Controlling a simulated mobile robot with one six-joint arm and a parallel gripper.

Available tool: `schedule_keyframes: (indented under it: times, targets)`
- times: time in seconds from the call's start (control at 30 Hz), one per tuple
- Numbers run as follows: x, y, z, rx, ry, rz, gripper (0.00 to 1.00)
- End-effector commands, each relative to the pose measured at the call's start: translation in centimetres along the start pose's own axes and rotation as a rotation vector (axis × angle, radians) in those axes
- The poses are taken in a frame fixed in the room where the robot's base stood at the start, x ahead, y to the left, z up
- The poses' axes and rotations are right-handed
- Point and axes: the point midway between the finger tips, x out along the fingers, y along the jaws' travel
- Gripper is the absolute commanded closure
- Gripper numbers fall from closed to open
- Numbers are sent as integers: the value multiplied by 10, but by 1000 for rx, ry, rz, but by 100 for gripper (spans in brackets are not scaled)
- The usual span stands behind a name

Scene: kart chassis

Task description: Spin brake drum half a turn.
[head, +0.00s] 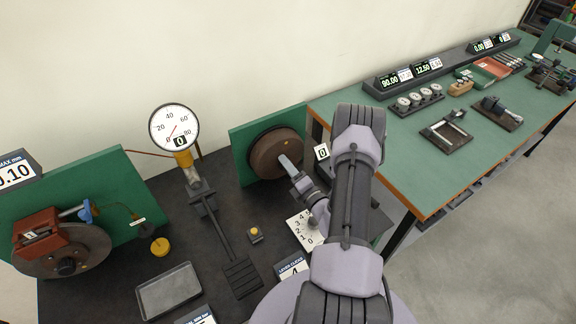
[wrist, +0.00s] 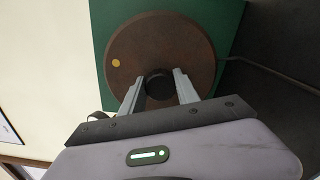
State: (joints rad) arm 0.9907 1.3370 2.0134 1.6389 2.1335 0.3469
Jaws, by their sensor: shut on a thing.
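The brake drum is a rust-brown disc standing upright on a green panel. It shows in the head view (head: 268,156) left of my arm and in the wrist view (wrist: 160,38). A yellow dot (wrist: 116,62) sits near its left rim in the wrist view. A dark round hub (wrist: 158,84) stands out at its middle. My gripper (wrist: 158,78) has one finger on each side of this hub and is shut on it. In the head view my gripper (head: 288,164) reaches the drum face, and my arm hides the area below and to the right.
A pressure dial (head: 174,129) stands left of the drum, above a pedal (head: 240,277). A metal tray (head: 168,291) lies at the front left. A brake disc with a red caliper (head: 42,237) is at far left. A green workbench (head: 437,189) stands close on the right.

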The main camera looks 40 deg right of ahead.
Motion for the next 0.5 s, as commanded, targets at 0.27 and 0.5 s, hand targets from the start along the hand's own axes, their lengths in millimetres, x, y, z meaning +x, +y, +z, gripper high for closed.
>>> schedule_keyframes:
  times: [0.27, 0.5]
  targets:
    - [2, 2, 1, 81, 0, 6, 100]
    - [2, 2, 1, 102, -1, 6, 100]
